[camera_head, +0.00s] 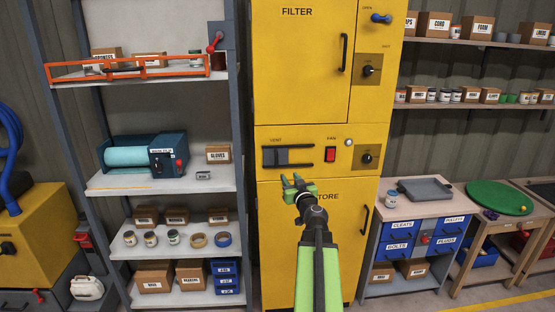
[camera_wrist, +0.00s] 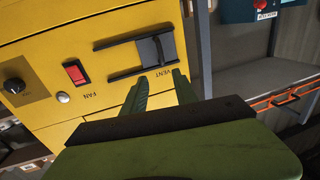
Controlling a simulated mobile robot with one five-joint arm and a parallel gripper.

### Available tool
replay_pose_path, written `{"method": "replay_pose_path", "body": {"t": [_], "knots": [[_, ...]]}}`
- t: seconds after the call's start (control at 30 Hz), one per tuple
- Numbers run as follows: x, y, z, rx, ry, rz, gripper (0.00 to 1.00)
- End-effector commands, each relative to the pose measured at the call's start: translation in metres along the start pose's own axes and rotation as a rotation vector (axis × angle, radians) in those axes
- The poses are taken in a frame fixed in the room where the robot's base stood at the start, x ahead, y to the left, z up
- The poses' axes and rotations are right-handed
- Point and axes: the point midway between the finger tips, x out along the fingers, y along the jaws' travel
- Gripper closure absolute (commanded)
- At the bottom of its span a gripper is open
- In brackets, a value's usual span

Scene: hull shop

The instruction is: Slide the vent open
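The vent (camera_head: 282,156) is a dark sliding plate with a raised upright handle, set between two black rails under the VENT label on the yellow cabinet. The plate sits at the left end of the rails, and the rails run on to the right over bare yellow panel. In the wrist view, which is turned over, the vent handle (camera_wrist: 157,50) stands just beyond my fingertips. My gripper (camera_head: 291,179) is green, open and empty, in front of the cabinet and just below the vent. It also shows in the wrist view (camera_wrist: 160,79), with both fingers apart. Contact with the handle cannot be told.
A red FAN switch (camera_head: 330,154) and a round pale button (camera_head: 349,142) are right of the vent. A black knob (camera_head: 367,158) is farther right. Shelves (camera_head: 215,180) stand at left and a workbench (camera_head: 455,193) at right.

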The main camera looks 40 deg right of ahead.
Motion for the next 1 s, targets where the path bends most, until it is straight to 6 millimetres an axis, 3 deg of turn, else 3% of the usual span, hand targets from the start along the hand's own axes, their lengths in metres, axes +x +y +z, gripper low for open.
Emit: {"method": "replay_pose_path", "body": {"t": [0.17,0.6,0.8,1.0], "knots": [[0.031,0.0,0.0,0.0,-0.001,-0.004,0.66],[0.14,-0.002,0.001,0.0,-0.002,-0.005,0.66],[0.168,-0.003,0.001,0.001,-0.002,-0.004,0.66],[0.173,-0.004,0.001,0.001,-0.002,-0.005,0.66]]}}
